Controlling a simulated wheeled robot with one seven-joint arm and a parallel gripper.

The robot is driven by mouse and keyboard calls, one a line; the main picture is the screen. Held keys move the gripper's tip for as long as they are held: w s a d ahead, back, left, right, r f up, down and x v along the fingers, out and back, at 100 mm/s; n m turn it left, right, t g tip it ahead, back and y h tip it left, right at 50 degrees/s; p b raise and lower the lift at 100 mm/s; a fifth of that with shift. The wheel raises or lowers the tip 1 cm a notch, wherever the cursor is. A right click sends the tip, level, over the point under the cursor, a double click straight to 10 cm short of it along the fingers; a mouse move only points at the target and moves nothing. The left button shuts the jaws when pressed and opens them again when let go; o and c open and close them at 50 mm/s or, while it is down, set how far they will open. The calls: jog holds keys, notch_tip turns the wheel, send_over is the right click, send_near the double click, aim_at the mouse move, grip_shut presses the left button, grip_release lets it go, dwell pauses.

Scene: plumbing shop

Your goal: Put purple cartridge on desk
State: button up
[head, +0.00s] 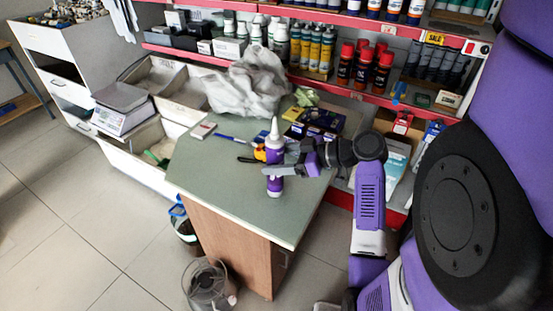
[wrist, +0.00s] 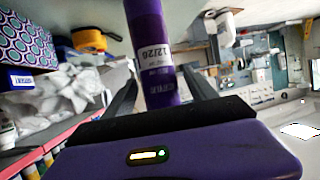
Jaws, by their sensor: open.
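The purple cartridge (head: 275,153) with a white nozzle is upright at the front of the green desk (head: 215,176). My gripper (head: 282,165) reaches it from the right, with its fingers around the cartridge. In the wrist view the cartridge (wrist: 152,55) stands between the two open fingers of my gripper (wrist: 158,88), its white label facing the camera. A gap shows beside the cartridge on the finger sides. The cartridge's lower end appears to be on the desk or just above it; I cannot tell which.
Shelves of bottles (head: 312,50) stand behind. The desk's left and front are clear. A clear bin (head: 208,287) is on the floor.

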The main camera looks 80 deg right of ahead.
jog(key=v, duration=1.2)
jog(key=shift+f, duration=0.1)
